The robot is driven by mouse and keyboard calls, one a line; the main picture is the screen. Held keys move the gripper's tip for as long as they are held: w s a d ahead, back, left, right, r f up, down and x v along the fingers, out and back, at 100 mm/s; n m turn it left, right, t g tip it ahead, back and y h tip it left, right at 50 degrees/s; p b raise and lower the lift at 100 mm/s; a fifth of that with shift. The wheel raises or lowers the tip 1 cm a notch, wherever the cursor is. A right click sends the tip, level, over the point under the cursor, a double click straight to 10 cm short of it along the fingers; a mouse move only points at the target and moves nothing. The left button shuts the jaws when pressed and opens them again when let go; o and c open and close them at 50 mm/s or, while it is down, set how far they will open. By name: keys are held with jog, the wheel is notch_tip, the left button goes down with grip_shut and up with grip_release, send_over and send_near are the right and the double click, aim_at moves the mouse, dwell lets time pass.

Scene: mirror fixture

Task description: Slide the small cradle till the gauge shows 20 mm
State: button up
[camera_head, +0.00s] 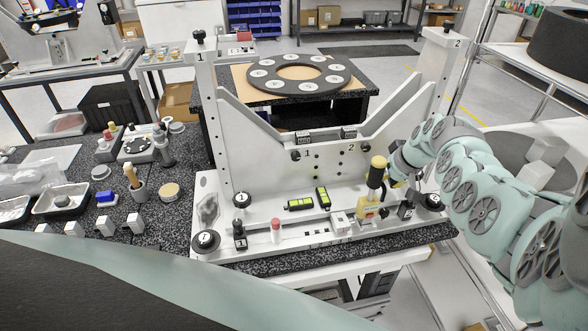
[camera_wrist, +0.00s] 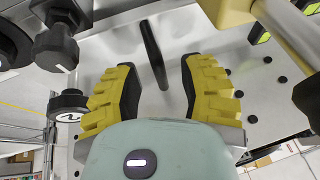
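My gripper (camera_wrist: 160,82) is open in the wrist view, its yellow-and-black fingers apart on either side of a slim black lever (camera_wrist: 152,50). Whether either finger touches the lever I cannot tell. In the head view my gripper (camera_head: 393,178) is at the fixture's right side, partly hidden behind a yellow-and-black upright handle (camera_head: 376,172) on a yellow base (camera_head: 367,211). A small pale block (camera_head: 342,221) sits left of that base on the front ledge, beside dark markings. I cannot tell for sure which part is the small cradle, and no gauge reading is legible.
The white fixture plate (camera_head: 270,165) has posts at both sides and a V-shaped opening. Black knobs (camera_head: 206,240) stand at its corners. Two green levels (camera_head: 322,196) and a red-topped peg (camera_head: 276,228) are on the base. Black knobs (camera_wrist: 56,48) crowd the wrist view's left.

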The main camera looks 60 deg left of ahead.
grip_shut()
jog(key=shift+f, duration=0.1)
dwell(0.3)
jog(key=shift+w+d+f+b, duration=0.2)
jog(key=shift+w+b, duration=0.25)
jog(key=shift+b, duration=0.55)
jog(key=shift+w+d+r, duration=0.15)
jog(key=shift+w+r, duration=0.1)
jog(key=shift+w, duration=0.05)
jog(key=shift+o, duration=0.4)
grip_release()
jog(key=shift+s, duration=0.15)
jog(key=shift+r, duration=0.1)
jog(key=v, duration=1.1)
jog(key=shift+r, duration=0.35)
